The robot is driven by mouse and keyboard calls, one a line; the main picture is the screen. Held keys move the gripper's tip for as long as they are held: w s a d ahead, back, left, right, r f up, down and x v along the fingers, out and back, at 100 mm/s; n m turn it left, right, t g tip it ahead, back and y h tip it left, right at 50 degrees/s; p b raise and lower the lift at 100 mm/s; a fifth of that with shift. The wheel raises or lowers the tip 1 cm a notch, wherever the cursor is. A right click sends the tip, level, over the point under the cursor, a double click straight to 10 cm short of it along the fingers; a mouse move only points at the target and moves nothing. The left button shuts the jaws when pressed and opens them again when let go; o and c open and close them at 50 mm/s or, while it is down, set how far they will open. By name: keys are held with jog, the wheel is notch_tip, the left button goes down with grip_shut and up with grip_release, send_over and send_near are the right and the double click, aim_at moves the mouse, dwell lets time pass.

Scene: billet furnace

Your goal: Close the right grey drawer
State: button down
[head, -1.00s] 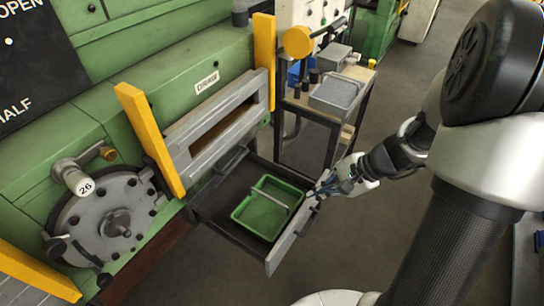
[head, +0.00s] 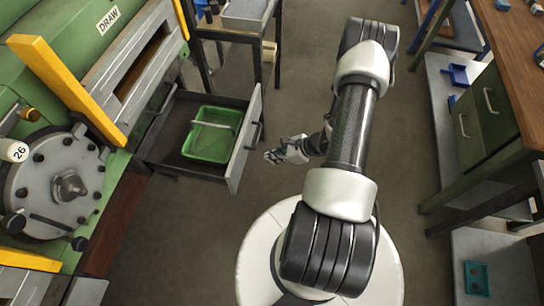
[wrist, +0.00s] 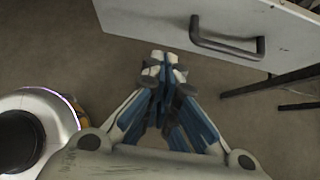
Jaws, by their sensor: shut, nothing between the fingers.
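The grey drawer (head: 243,147) stands pulled out from the green machine, below the slot with the yellow posts. A green tray (head: 212,135) with a light bar across it lies inside the drawer. My gripper (head: 268,156) is shut and empty, just right of the drawer front and apart from it. In the wrist view the drawer front (wrist: 165,22) with its dark handle (wrist: 228,45) shows ahead of my gripper (wrist: 165,62). The fingers are together and do not touch the handle.
A side table (head: 250,22) with a grey bin stands behind the drawer. A workbench (head: 515,80) with green drawers and a low shelf stands on the right. The floor between the drawer and the workbench is clear, apart from my own base.

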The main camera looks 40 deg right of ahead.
aim_at(242, 161)
jog(key=w+a+f, duration=0.1)
jog(key=w, duration=0.1)
jog(key=w+a+f+b, duration=0.1)
jog(key=w+a+f, duration=0.1)
jog(key=w+a+f+b, duration=0.1)
jog(key=w+a, duration=0.1)
jog(key=shift+w+a+f, duration=0.2)
jog(key=shift+w+f, duration=0.1)
jog(key=shift+w, duration=0.1)
